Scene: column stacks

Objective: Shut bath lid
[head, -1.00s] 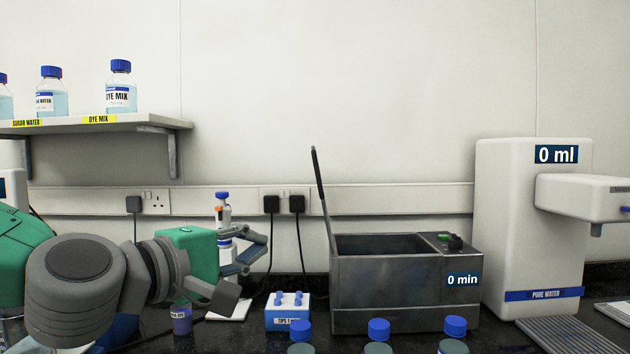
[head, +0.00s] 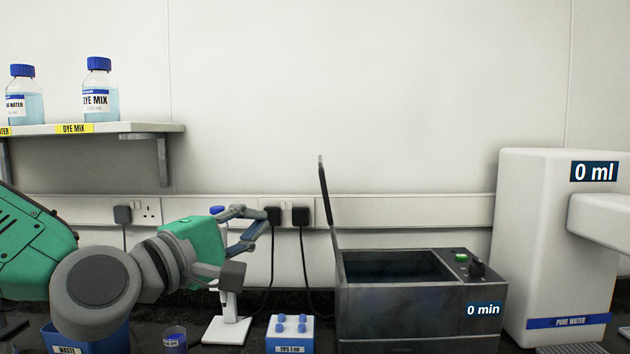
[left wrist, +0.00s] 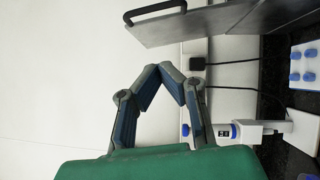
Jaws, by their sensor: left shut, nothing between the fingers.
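The grey metal bath (head: 420,305) stands on the dark counter right of centre in the head view, with its basin uncovered. Its lid (head: 328,205) stands up nearly vertical, edge-on, at the bath's left side. In the left wrist view the lid (left wrist: 215,18) is a grey plate at the top with a handle on its face. My left gripper (head: 262,228) is left of the lid and apart from it, at about the lid's mid-height. Its fingertips (left wrist: 172,70) meet with nothing between them. My right gripper is in no view.
A white pipette stand (head: 228,328) and a blue tip box (head: 290,333) stand below my left gripper. Black plugs (head: 300,216) and cables are on the wall behind. A pure water dispenser (head: 555,250) stands right of the bath. A bottle shelf (head: 100,129) is upper left.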

